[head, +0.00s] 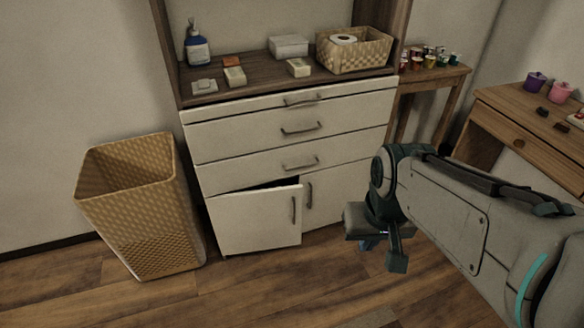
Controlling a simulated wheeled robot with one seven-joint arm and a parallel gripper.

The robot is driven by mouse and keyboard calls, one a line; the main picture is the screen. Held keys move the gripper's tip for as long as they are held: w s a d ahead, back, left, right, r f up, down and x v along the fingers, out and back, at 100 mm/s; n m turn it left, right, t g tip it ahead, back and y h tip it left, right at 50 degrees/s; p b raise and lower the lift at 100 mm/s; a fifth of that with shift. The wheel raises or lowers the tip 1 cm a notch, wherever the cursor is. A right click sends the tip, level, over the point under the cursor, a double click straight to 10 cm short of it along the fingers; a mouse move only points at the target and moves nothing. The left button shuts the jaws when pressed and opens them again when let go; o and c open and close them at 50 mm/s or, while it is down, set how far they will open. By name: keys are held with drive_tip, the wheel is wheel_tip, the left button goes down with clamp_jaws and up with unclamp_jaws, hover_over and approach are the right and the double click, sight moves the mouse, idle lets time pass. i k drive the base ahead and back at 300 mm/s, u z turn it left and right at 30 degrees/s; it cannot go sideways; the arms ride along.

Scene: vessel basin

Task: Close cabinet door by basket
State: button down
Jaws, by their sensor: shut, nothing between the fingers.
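The cabinet (290,150) is white with a dark wood top, several drawers and two lower doors. The left lower door (252,222), beside the basket, is slightly open, with a dark gap (272,184) along its top edge. The right lower door (345,190) looks closed. The tall woven basket (140,215) stands on the floor left of the cabinet. My gripper (386,258) is shut and empty. It shows in front of the cabinet's lower right side, to the right of the open door and apart from it.
The cabinet top holds a blue pump bottle (197,48), soap bars and a small woven basket (357,54). A side table (430,76) with small jars stands behind right. A wooden desk (520,125) stands at the right. The wood floor (270,290) before the open door is clear.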

sight(265, 219)
drive_tip(key=u, duration=1.35)
drive_tip(key=i, duration=0.55)
drive_tip(key=z, duration=1.9)
